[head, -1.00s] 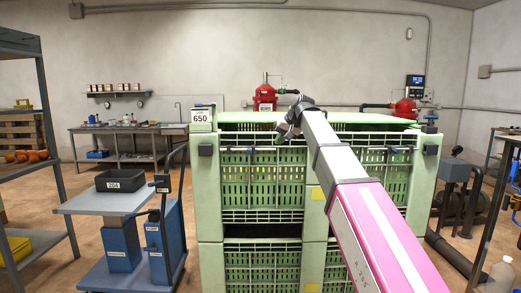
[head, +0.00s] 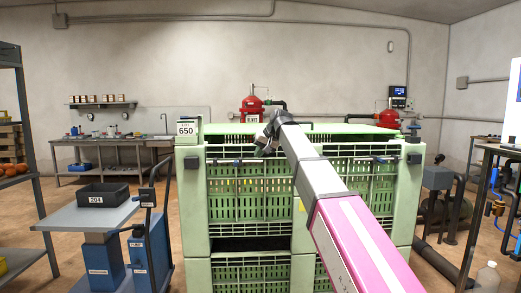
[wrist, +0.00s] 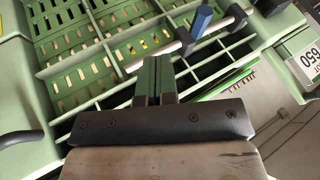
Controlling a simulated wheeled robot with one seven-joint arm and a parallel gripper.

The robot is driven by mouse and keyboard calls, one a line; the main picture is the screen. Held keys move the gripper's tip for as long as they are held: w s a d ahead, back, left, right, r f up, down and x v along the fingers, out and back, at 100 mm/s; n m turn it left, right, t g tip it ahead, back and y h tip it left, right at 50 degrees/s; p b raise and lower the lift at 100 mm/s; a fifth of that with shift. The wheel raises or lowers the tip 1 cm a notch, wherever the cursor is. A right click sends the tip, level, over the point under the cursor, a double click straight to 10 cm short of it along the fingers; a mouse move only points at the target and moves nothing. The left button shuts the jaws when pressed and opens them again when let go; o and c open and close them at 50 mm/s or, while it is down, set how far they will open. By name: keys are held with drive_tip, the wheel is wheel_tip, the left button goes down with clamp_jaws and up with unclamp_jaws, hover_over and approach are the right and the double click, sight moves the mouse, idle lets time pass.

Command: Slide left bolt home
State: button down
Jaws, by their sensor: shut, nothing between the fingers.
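The left bolt is a silver rod with a blue handle (wrist: 201,20), lying across the upper front of the green crate. In the head view it shows on the crate's left half (head: 237,162). In the wrist view the rod runs diagonally above the fingertips, and the handle sticks up from it. My gripper (wrist: 153,76) is shut and empty. Its fingertips appear just below the rod and handle in the picture; I cannot tell whether they touch. In the head view my gripper (head: 262,149) is just right of the handle.
The green crate (head: 300,208) fills the middle, with a second bolt (head: 384,160) on its right half. A 650 label (head: 186,128) marks its left top corner. A scale cart with a black bin (head: 103,194) stands at left. Open floor lies between crate and bench (head: 110,142).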

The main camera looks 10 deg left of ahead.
sight(238, 163)
drive_tip(key=x, duration=0.5)
drive_tip(key=a, duration=0.3)
drive_tip(key=shift+s+f, duration=0.1)
drive_tip(key=shift+s, duration=0.2)
drive_tip(key=shift+s+a, duration=0.15)
drive_tip(key=shift+a, duration=0.4)
drive_tip(key=a, duration=0.3)
drive_tip(key=s+a, duration=0.1)
drive_tip(key=a, duration=0.1)
drive_tip(key=shift+s+a, duration=0.2)
drive_tip(key=shift+a, duration=0.2)
drive_tip(key=d, duration=0.2)
drive_tip(key=w+d, duration=0.1)
drive_tip(key=d, duration=0.1)
drive_tip(key=shift+d+r, duration=0.25)
drive_tip(key=v, duration=0.9)
drive_tip(key=shift+r, duration=0.15)
